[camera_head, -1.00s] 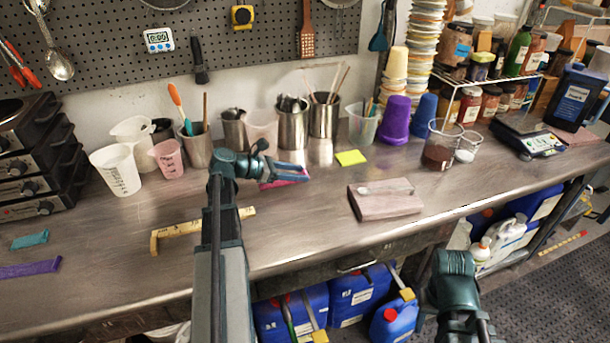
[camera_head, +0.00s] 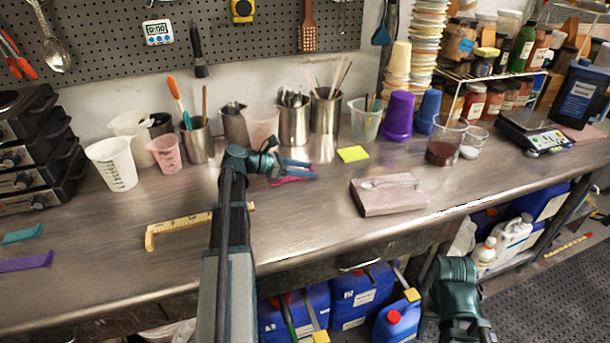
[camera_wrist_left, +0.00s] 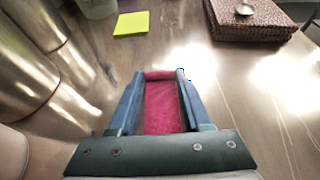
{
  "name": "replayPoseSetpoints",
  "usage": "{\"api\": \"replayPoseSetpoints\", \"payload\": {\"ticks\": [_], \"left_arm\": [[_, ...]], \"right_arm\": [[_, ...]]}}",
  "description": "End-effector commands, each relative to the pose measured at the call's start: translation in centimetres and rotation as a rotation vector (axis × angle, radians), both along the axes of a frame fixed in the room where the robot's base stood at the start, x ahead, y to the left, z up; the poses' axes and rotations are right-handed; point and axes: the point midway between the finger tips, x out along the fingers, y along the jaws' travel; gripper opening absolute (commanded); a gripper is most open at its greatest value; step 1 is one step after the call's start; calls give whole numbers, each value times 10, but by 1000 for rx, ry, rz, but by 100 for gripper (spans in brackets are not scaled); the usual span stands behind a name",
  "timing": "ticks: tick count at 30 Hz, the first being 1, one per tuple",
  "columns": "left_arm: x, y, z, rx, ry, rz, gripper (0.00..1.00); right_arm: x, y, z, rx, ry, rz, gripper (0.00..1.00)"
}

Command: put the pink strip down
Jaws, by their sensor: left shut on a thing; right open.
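The pink strip (camera_wrist_left: 162,108) is a magenta piece of cloth between the two blue fingers in the left wrist view. In the head view the strip (camera_head: 290,179) shows only partly, under the fingers. My left gripper (camera_head: 312,170) is shut on it, low over the steel bench behind the yellow ruler. I cannot tell whether the strip touches the bench. My right gripper (camera_head: 490,338) is only partly in view at the lower right, in front of the bench, and its fingertips are out of frame.
A yellow sticky note (camera_head: 353,154) and a brown block (camera_head: 388,195) with a spoon on it lie to the right. Metal cups (camera_head: 294,124) stand behind. A yellow ruler (camera_head: 180,226), a teal strip (camera_head: 22,233) and a purple strip (camera_head: 25,262) lie to the left.

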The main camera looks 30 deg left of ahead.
Motion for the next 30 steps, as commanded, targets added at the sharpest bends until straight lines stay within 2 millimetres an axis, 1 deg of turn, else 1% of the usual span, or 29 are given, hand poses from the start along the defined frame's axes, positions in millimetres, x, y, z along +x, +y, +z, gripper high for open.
{"api": "replayPoseSetpoints", "payload": {"ticks": [5,9,10,14,15,22,26,30], "left_arm": [[0,0,2,0,0,0,0],[0,0,-3,0,0,0,0],[0,0,-2,0,0,0,52],[0,0,-1,0,0,0,75],[0,0,-1,0,0,0,78],[0,0,-1,0,0,0,78],[-1,1,5,0,0,1,78],[-17,15,15,0,0,3,78]], "right_arm": [[0,0,2,0,0,0,50],[0,0,-3,0,0,0,50],[0,0,-2,0,0,0,50],[0,0,-1,0,0,0,50],[0,0,-1,0,0,0,50],[0,0,-1,0,0,0,50],[0,0,5,0,0,0,50],[0,0,15,0,0,0,50]]}}
